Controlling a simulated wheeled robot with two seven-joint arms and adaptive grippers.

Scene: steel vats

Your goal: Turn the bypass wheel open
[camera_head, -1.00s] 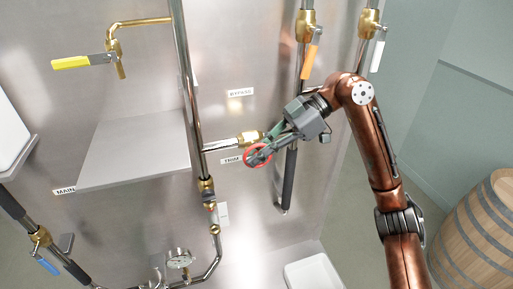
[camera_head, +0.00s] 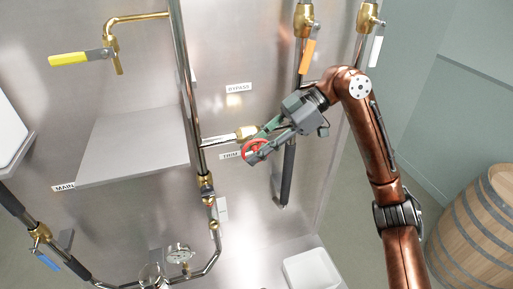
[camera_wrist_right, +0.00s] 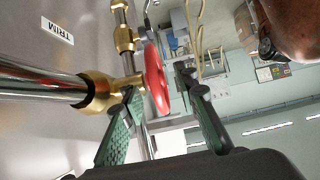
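A red handwheel (camera_head: 246,152) sits on the brass valve (camera_head: 245,132) at the end of a short horizontal pipe. The BYPASS label (camera_head: 238,87) is above this pipe and the TRIM label (camera_head: 229,156) is just below it. My right gripper (camera_head: 263,142) is at the wheel and partly covers it. In the right wrist view, the red wheel (camera_wrist_right: 157,78) shows nearly edge-on in the gap between the spread green-padded fingers (camera_wrist_right: 165,120). The fingers look apart from the rim; contact is not clear. My left gripper is not in view.
A grey shelf (camera_head: 135,150) juts out at left. A vertical steel pipe (camera_head: 190,90) stands left of the wheel. Orange (camera_head: 308,57) and white (camera_head: 376,51) lever handles hang above my right arm. A pressure gauge (camera_head: 179,253) is below. A barrel (camera_head: 480,225) stands at right.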

